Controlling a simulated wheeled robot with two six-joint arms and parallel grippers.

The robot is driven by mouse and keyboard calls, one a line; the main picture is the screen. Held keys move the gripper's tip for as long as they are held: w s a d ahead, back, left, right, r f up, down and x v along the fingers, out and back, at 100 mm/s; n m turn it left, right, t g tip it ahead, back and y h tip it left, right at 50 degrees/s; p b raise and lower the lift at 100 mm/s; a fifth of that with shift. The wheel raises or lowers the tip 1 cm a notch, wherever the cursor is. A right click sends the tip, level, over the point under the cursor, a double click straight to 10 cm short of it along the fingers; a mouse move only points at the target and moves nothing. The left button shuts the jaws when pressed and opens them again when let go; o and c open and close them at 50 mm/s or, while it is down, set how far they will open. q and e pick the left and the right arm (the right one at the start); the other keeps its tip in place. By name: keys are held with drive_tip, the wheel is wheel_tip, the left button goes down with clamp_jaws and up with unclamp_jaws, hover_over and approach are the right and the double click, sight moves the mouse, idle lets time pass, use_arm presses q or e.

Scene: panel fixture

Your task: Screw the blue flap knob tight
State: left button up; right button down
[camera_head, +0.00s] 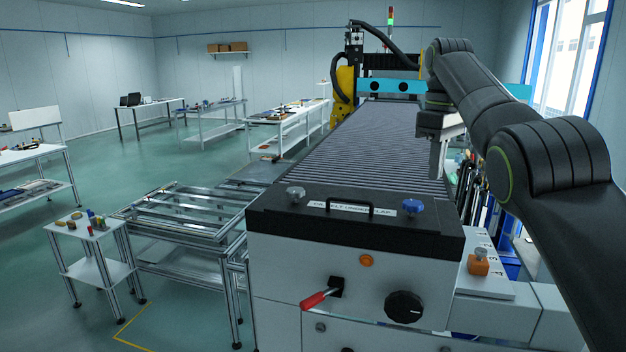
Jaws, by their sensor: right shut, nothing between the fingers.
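The blue flap knob (413,207) sits on the right part of the black flap (350,238) at the front of the machine. A grey knob (296,194) sits on the flap's left part, and a black handle (342,206) and a white label lie between them. My right arm comes in from the right. My right gripper (437,172) points down above and behind the blue knob, apart from it. It is shut and empty. My left gripper is out of view. Whether the blue knob is tight cannot be told.
Below the flap, a red-handled lever (318,299) and a black dial (404,306) stick out of the machine's front. An orange block with a grey knob (478,262) stands at right. The ribbed bed (350,145) runs back behind the flap. A small side table (92,228) stands at left.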

wheel_tip(320, 180, down, 7)
drive_tip(key=b, duration=0.6)
drive_tip(key=shift+r, duration=0.15)
drive_tip(key=shift+w+a+r+p, duration=0.1)
drive_tip(key=shift+a+p, duration=0.1)
drive_tip(key=shift+p, duration=0.1)
idle(0.5)
drive_tip(key=shift+d+b, duration=0.15)
drive_tip(key=shift+b, duration=0.25)
wheel_tip(320, 180, up, 6)
drive_tip(key=p, duration=0.6)
drive_tip(key=shift+d, duration=0.1)
